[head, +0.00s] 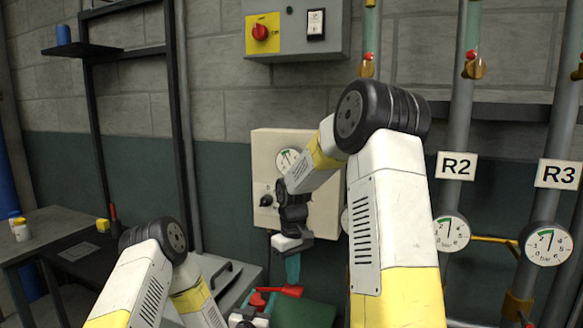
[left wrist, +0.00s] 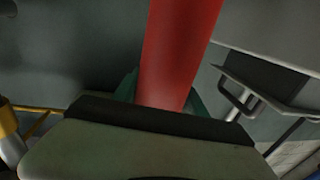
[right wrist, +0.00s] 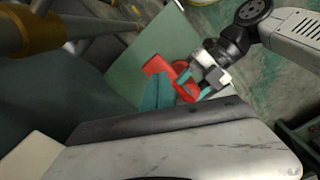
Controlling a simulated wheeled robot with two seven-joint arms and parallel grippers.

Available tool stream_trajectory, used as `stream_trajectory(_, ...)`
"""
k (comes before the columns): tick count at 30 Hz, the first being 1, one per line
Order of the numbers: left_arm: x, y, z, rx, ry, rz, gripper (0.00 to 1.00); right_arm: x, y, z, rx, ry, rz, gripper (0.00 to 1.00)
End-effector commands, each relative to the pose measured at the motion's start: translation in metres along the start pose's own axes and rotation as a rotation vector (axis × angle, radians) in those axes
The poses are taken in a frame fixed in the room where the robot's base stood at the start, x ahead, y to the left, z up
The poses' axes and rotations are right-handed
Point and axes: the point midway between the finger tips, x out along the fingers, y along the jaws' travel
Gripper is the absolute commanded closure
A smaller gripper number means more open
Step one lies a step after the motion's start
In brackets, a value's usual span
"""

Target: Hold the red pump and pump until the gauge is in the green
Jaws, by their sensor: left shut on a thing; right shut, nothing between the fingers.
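The red pump (head: 292,290) is low in the middle of the head view, and it fills the upper middle of the left wrist view (left wrist: 180,50). My left gripper (head: 252,314) is shut on it, with teal fingers on both sides. The right wrist view also shows the red pump (right wrist: 157,66) held by my left gripper (right wrist: 190,78). My right gripper (head: 293,268) is shut and empty, pointing down just above the pump. A round gauge (head: 286,160) with a green arc is on the cream wall box; its needle reading is too small to tell.
The cream box (head: 262,145) with a black knob is behind my right arm. Pipes with R2 (head: 451,232) and R3 (head: 546,244) gauges stand at right. A dark table (head: 45,226) with a small jar and yellow block is at left. A green plate (right wrist: 150,45) lies by the pump.

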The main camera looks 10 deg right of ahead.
Motion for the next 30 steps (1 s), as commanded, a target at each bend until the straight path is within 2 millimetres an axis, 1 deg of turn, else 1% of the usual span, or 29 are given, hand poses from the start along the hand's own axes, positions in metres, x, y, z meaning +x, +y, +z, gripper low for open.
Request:
stream_trajectory(9, 0.000, -0.003, 0.000, 0.002, 0.001, -0.005, 1.00, -0.026, 0.000, 0.000, 0.002, 0.001, 0.001, 1.00)
stream_trajectory(15, 0.000, -0.003, 0.000, 0.003, 0.001, -0.005, 1.00, -0.037, 0.001, 0.000, 0.001, 0.001, 0.001, 1.00)
stream_trajectory(30, 0.000, -0.003, 0.000, 0.003, 0.001, -0.006, 1.00, -0.038, 0.000, 0.001, 0.001, -0.001, 0.000, 1.00)
